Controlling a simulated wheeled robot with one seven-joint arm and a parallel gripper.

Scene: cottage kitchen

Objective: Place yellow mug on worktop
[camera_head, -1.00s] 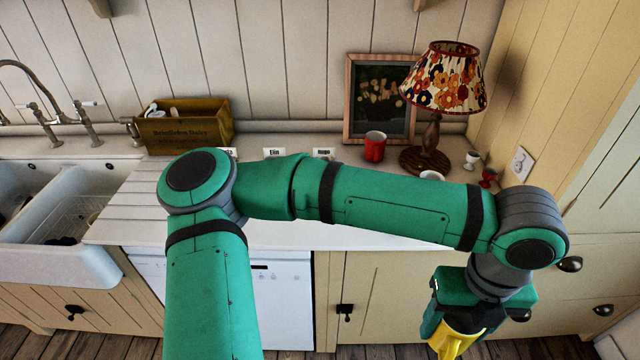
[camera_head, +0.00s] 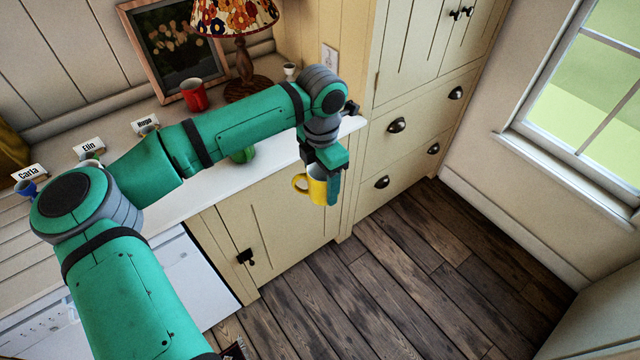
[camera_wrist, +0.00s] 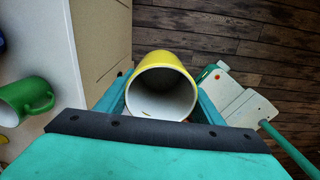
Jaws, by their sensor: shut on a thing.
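The yellow mug (camera_head: 316,187) has a white inside and is held in my gripper (camera_head: 325,180), which is shut on it. In the head view it hangs in front of the cupboard doors, beyond the worktop's front edge, with its handle to the left. In the wrist view I look into the mug's mouth (camera_wrist: 160,84), between the two fingers, and it looks empty apart from a small mark. The white worktop (camera_head: 200,190) runs along the wall, to the left of the mug. My arm hides part of it.
A green mug (camera_wrist: 27,98) lies on its side on the worktop near the edge. A red mug (camera_head: 194,95), a lamp (camera_head: 238,30), a framed picture (camera_head: 172,45), an egg cup (camera_head: 290,70) and name cards (camera_head: 88,146) stand farther back. Wooden floor (camera_head: 440,260) is clear at right.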

